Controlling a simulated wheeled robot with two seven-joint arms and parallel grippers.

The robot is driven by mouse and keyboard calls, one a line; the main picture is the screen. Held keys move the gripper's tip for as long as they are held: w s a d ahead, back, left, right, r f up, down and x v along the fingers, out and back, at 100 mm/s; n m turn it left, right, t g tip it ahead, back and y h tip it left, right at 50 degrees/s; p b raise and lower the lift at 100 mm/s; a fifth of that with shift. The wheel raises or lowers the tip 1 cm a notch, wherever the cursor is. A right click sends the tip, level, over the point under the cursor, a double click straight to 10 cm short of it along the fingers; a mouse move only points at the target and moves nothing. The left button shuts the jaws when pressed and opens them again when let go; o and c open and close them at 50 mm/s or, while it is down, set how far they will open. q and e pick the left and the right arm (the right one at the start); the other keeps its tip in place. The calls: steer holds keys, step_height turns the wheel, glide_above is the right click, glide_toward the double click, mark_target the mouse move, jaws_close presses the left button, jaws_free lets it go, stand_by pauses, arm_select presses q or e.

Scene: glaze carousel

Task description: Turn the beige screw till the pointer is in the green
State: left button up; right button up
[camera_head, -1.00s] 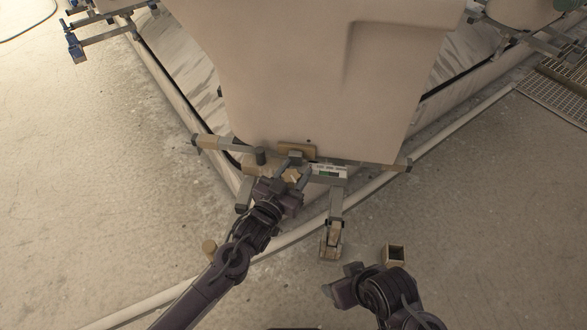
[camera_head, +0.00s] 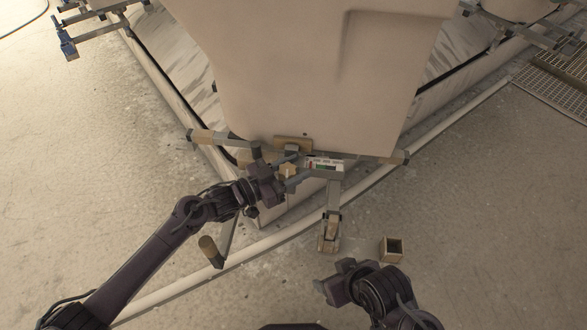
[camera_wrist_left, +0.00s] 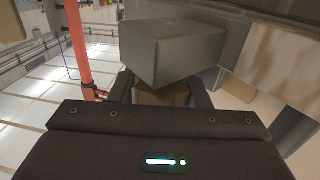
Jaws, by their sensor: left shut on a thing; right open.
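The beige screw (camera_head: 287,170) is at the front of the fixture below the big beige vessel. My left gripper (camera_head: 289,174) is shut on it, with the arm coming in from the lower left. In the left wrist view a tan piece of the screw (camera_wrist_left: 165,95) shows between the fingers, under a grey block. The gauge (camera_head: 325,165) is just right of the gripper. It has a white face with red and green patches, and its pointer is too small to read. My right gripper (camera_head: 334,284) is open and empty at the lower middle, away from the fixture.
The big beige vessel (camera_head: 310,80) fills the upper middle. A small open wooden box (camera_head: 391,249) stands on the floor right of a grey bracket (camera_head: 331,230). A tan-ended handle (camera_head: 210,250) stands close to my left arm. Floor at both sides is clear.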

mark_target(279, 177)
stand_by(0.3)
arm_select(q)
steer(key=o, duration=1)
arm_select(e)
steer(key=shift+w+d, duration=0.1)
arm_select(q)
steer(key=shift+a, duration=0.1)
arm_select(e)
steer(key=shift+r, duration=0.1)
arm_select(q)
steer(key=p+v, duration=0.1)
steer(key=v, duration=0.6)
steer(key=shift+s+a, duration=0.15)
steer(key=shift+a, duration=0.1)
arm_select(e)
steer(key=shift+s+d+g+h, duration=0.25)
steer(key=shift+d+g+h, duration=0.15)
steer(key=shift+d, duration=0.4)
arm_select(q)
steer(key=shift+d, duration=0.1)
arm_select(e)
steer(key=shift+r, duration=0.1)
